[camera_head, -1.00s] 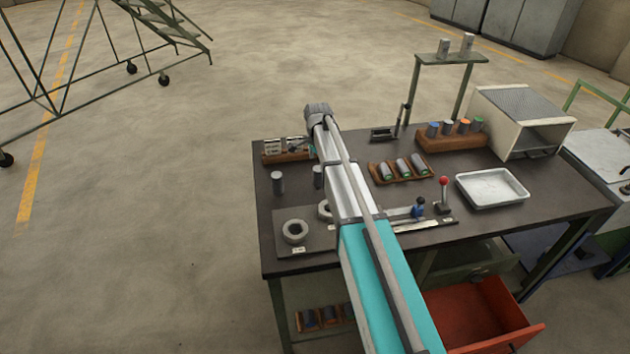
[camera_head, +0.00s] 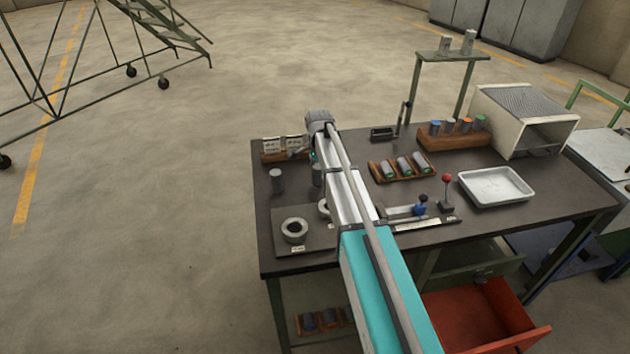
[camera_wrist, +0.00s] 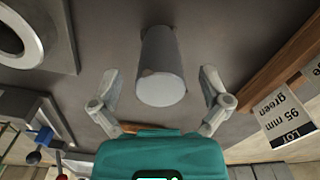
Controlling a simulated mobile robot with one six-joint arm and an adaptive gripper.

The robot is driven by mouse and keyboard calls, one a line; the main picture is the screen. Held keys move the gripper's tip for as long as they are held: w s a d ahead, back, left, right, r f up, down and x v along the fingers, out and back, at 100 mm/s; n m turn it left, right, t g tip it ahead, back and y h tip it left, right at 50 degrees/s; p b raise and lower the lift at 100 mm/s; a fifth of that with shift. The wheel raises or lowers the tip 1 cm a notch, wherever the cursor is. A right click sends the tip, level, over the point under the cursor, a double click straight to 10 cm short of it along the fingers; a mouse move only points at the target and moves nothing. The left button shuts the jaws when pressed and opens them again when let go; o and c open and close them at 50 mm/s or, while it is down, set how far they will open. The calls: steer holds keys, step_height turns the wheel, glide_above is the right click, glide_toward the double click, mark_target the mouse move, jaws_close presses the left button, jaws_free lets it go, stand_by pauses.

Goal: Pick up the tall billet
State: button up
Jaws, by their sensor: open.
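A grey cylindrical billet (camera_wrist: 162,70) stands on the dark bench top in the wrist view, between the spread fingers of my gripper (camera_wrist: 158,82). A gap shows on each side of it. My gripper is open and holds nothing. My gripper is mostly hidden behind my arm there. I cannot tell for certain which billet is the tall one.
A plate with ring gauges (camera_head: 295,231) lies near the bench's front left; a ring also shows in the wrist view (camera_wrist: 20,35). A wooden holder with cards (camera_head: 284,156) is close behind. Billet racks (camera_head: 380,177), a white tray (camera_head: 496,199) and an open red drawer (camera_head: 480,325) lie right.

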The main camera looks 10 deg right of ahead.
steer(key=shift+f+b, duration=0.5)
steer(key=shift+f, duration=0.25)
steer(key=shift+c, duration=0.3)
jaws_close()
